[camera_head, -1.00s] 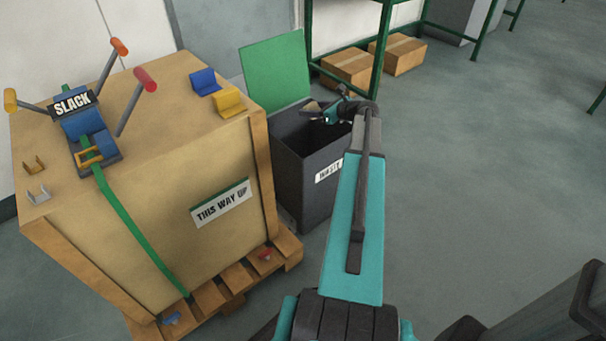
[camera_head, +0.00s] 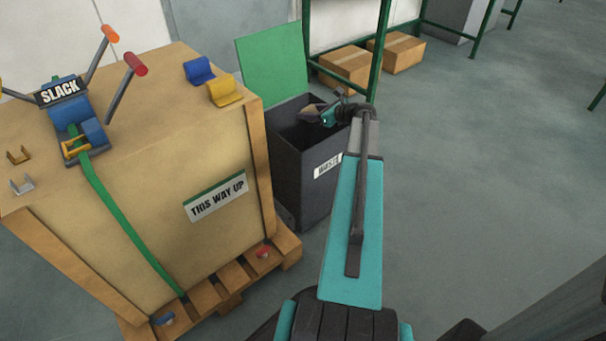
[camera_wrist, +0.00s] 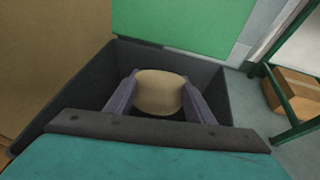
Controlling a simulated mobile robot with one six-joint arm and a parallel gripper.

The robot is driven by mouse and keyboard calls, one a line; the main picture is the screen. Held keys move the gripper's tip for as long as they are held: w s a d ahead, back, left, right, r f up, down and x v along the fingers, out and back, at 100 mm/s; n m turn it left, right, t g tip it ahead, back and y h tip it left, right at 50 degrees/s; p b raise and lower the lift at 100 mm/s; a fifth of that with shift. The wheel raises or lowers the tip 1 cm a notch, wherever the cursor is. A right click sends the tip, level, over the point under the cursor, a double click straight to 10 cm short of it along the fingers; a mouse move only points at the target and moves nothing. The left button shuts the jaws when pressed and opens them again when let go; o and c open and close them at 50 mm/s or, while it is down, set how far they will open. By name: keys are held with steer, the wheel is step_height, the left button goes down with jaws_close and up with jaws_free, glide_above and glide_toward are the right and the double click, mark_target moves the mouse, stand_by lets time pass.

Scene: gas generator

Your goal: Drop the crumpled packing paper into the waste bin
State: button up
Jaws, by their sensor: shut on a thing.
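The waste bin (camera_head: 301,175) is a dark box with a white label on its front and a raised green lid (camera_head: 273,67) behind. Its open mouth also shows in the wrist view (camera_wrist: 62,104). My gripper (camera_head: 320,112) is over the bin's mouth. In the wrist view my gripper (camera_wrist: 158,96) is shut on the tan crumpled packing paper (camera_wrist: 158,90), with a finger on each side. The paper also shows small in the head view (camera_head: 309,113). Dark bin walls surround it in the wrist view. Its exact height against the rim is hard to tell.
A large wooden crate (camera_head: 150,150) on a pallet (camera_head: 235,280) stands close to the bin's left. A strap ratchet marked SLACK (camera_head: 75,115) and clips lie on it. A green rack post (camera_head: 379,55) and cardboard boxes (camera_head: 345,66) are behind. The floor at right is clear.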

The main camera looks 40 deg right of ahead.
steer(key=shift+f+b, duration=0.6)
steer(key=shift+f, duration=0.2)
steer(key=o, duration=1.1)
steer(key=p+v, duration=0.3)
steer(key=v, duration=1)
steer(key=shift+s+r+p, duration=0.15)
steer(key=shift+s+p, duration=0.25)
steer(key=shift+s, duration=0.1)
